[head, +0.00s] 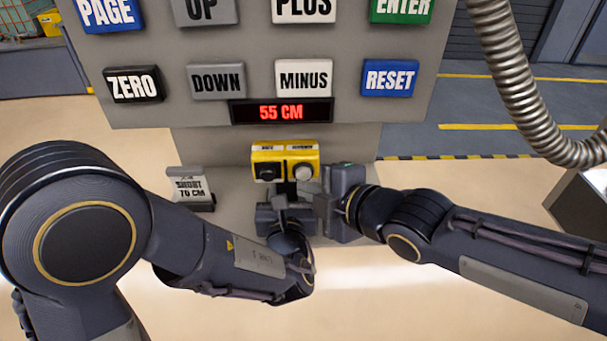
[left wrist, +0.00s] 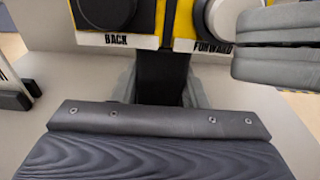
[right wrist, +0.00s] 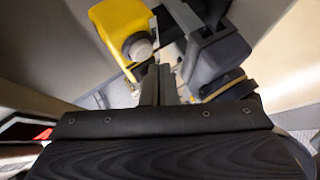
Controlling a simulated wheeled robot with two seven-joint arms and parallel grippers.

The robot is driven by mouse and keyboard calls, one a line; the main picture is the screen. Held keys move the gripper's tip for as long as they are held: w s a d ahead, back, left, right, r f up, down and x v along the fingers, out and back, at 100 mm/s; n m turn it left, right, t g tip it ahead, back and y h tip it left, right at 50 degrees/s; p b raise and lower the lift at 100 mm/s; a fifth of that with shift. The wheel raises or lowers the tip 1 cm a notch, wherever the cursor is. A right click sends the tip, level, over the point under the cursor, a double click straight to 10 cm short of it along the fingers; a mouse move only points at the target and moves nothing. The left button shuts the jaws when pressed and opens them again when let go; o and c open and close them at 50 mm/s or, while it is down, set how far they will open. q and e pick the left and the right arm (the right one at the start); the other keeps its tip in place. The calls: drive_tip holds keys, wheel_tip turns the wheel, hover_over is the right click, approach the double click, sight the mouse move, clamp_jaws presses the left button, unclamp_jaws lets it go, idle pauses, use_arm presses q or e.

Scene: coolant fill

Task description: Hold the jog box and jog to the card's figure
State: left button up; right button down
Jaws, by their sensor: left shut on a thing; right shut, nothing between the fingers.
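The yellow jog box (head: 285,150) stands upright at the picture's centre, with a black BACK button (head: 267,172) and a pale FORWARD button (head: 302,171). My left gripper (head: 287,196) is shut on its lower part, below the buttons. The box also shows in the left wrist view (left wrist: 182,38) and right wrist view (right wrist: 112,28). My right gripper (head: 318,190) is shut and empty, close beside the FORWARD button; I cannot tell whether it touches. The card (head: 189,187) at left reads 70 CM; its upper word is partly unclear. The red display (head: 281,112) reads 55 CM.
A grey panel (head: 225,108) with large keys, including ZERO (head: 132,84), DOWN, MINUS and RESET (head: 389,78), rises behind the box. A ribbed metal hose (head: 508,75) hangs at the upper right. Pale floor lies open below.

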drive_tip(key=shift+s, duration=0.1)
drive_tip(key=shift+s, duration=2.4)
idle(0.3)
drive_tip(key=s, duration=0.3)
drive_tip(key=shift+s, duration=0.4)
drive_tip(key=shift+w, duration=0.1)
drive_tip(key=w, duration=0.8)
drive_tip(key=shift+w, duration=0.35)
idle(1.7)
drive_tip(key=shift+w, duration=0.4)
